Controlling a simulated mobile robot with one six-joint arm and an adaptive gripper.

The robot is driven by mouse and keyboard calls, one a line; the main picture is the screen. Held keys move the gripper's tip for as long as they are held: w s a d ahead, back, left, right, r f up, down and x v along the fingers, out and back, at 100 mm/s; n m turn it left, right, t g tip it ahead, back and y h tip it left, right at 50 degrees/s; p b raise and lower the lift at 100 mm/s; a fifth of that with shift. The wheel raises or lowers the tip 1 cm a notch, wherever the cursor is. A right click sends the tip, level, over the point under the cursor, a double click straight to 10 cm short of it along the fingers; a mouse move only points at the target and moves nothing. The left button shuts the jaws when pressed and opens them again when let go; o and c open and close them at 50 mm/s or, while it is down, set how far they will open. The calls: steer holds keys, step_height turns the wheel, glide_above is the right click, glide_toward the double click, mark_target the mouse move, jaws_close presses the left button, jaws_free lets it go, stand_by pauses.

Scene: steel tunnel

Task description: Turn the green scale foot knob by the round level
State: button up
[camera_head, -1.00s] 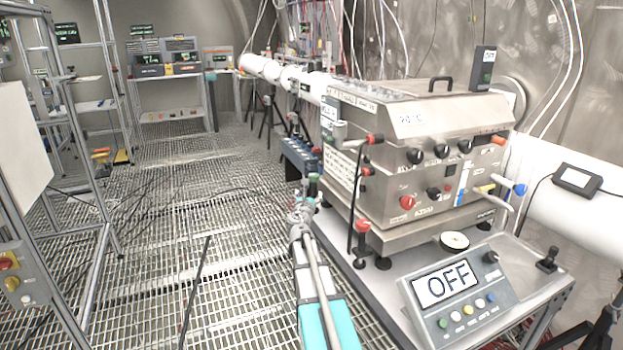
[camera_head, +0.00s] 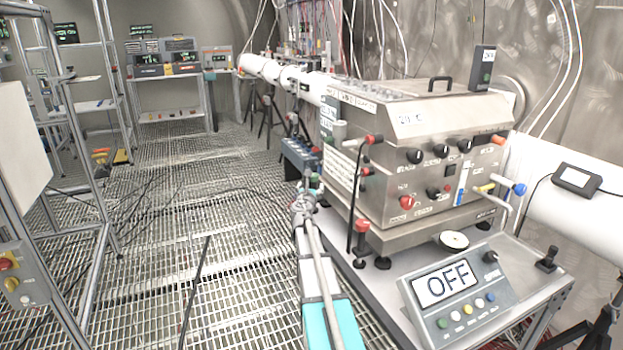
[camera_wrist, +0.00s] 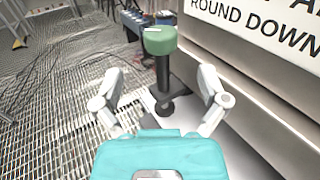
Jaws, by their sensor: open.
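The green knob (camera_wrist: 160,41) sits on top of an upright black post, seen in the wrist view beside the steel machine's wall. It also shows small in the head view (camera_head: 314,181), just beyond my gripper. My gripper (camera_wrist: 160,76) is open, one finger on each side of the post's line. The knob stands ahead of the fingertips, and nothing is between them. In the head view my gripper (camera_head: 303,203) is at the machine's left side.
The steel machine (camera_head: 420,120) stands on a table close to the right of my arm. A red-topped post (camera_head: 361,238) rises at its near corner. A control box (camera_head: 458,293) reading OFF is in front.

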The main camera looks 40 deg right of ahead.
mark_target(314, 174)
steer(key=x, duration=0.7)
steer(key=shift+w+d, duration=0.3)
steer(key=c, duration=1.2)
steer(key=shift+o, duration=0.2)
steer(key=shift+w, duration=0.1)
steer(key=shift+m+g+h, duration=0.6)
steer(key=shift+g, duration=0.2)
steer(key=o, duration=1.2)
steer(key=shift+c, duration=0.2)
